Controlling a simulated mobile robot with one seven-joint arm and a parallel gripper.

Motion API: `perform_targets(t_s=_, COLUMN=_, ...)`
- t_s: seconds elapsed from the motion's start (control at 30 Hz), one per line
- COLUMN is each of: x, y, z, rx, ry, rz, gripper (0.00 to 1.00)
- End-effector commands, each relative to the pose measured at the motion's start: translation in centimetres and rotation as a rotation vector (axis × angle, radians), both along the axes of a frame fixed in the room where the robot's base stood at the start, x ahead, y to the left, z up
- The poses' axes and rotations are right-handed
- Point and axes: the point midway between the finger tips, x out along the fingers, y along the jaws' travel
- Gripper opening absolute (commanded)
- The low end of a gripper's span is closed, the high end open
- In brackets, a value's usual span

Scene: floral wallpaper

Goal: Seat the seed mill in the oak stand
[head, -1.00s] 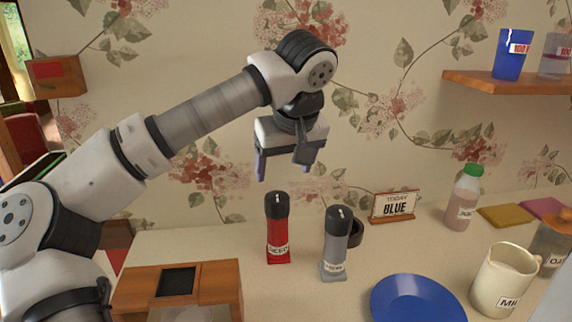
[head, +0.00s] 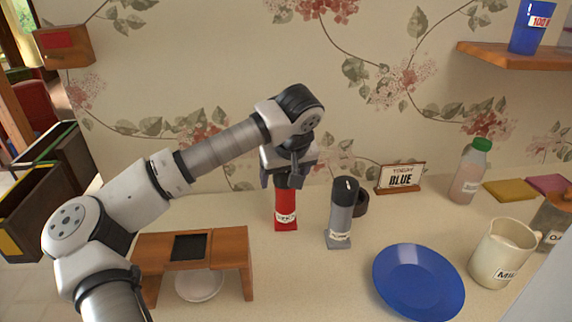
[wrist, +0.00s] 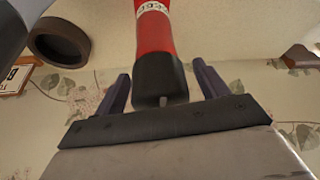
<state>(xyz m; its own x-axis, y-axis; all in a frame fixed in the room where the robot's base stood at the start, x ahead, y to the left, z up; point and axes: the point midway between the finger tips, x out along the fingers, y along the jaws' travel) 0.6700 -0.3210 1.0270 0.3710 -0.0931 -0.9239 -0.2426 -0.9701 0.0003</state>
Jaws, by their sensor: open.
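The seed mill (head: 286,208) is red with a black cap and a white label, and stands upright on the counter. In the wrist view the mill (wrist: 153,35) shows its black cap between my open fingers. My gripper (head: 283,185) is above it, with the fingers on either side of the cap; I cannot tell whether they touch it. The oak stand (head: 239,262) is at the left front, with a dark square (head: 189,247) on its top and a white dish (head: 199,285) beneath.
A grey mill (head: 341,215) stands close on the right, with a dark ring (head: 362,203) behind it. A sign reading BLUE (head: 400,178), a blue plate (head: 418,283), a cream jug (head: 502,252) and a green-capped bottle (head: 470,172) are farther right. Counter between stand and seed mill is clear.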

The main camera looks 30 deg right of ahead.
Motion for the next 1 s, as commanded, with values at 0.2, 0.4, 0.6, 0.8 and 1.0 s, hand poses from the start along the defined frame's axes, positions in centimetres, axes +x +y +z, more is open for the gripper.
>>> perform_targets(t_s=0.2, x=0.06, y=-0.04, z=-0.24, rx=0.0, ry=0.0, rz=0.0, gripper=0.73)
perform_targets(t_s=0.4, x=0.06, y=-0.03, z=-0.22, rx=0.0, ry=0.0, rz=0.0, gripper=0.58)
perform_targets(t_s=0.6, x=0.06, y=-0.03, z=-0.21, rx=0.0, ry=0.0, rz=0.0, gripper=0.32)
perform_targets(t_s=0.8, x=0.08, y=-0.03, z=-0.13, rx=-0.001, ry=-0.001, rz=0.0, gripper=0.14)
perform_targets(t_s=1.0, x=0.09, y=-0.03, z=0.09, rx=-0.001, ry=-0.002, rz=0.001, gripper=0.14)
